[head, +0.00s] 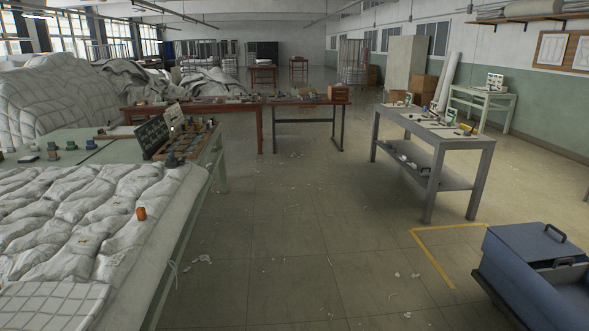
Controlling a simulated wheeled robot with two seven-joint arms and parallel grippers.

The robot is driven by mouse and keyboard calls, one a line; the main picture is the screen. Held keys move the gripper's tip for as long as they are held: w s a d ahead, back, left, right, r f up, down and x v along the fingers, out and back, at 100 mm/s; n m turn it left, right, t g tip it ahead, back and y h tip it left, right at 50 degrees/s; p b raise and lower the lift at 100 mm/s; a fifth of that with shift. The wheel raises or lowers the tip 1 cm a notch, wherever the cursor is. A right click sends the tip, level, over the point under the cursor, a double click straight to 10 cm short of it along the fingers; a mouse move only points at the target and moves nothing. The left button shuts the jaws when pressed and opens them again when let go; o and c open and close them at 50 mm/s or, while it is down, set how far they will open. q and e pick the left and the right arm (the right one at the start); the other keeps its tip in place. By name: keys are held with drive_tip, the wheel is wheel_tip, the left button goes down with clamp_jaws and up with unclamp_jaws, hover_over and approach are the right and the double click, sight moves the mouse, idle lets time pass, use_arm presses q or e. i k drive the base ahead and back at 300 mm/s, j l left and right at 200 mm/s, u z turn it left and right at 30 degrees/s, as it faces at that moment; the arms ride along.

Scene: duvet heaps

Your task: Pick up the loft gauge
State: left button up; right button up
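I cannot single out the loft gauge with certainty; many of the small items are too far off to identify. Small instruments and tools (437,118) lie on the grey workbench (480,140) at the right, among them some with pale upright parts and a yellow piece. A small orange cylinder-like object (141,213) stands on the quilted white duvet (75,225) on the near left table. Neither of my grippers is in view.
A dark upright board (153,137) and several small items stand at the left table's far end. A red-brown table (190,111) stands beyond. A blue bin (535,265) is at lower right, near yellow floor tape (432,260). The middle floor is mostly clear, with white scraps.

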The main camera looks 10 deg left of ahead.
sight(172, 161)
drive_tip(key=i+j+u, duration=0.15)
drive_tip(key=i+u, duration=0.25)
drive_tip(key=i, duration=0.55)
drive_tip(key=i+l+u, duration=0.15)
drive_tip(key=i+u, duration=0.2)
drive_tip(key=i, duration=0.55)
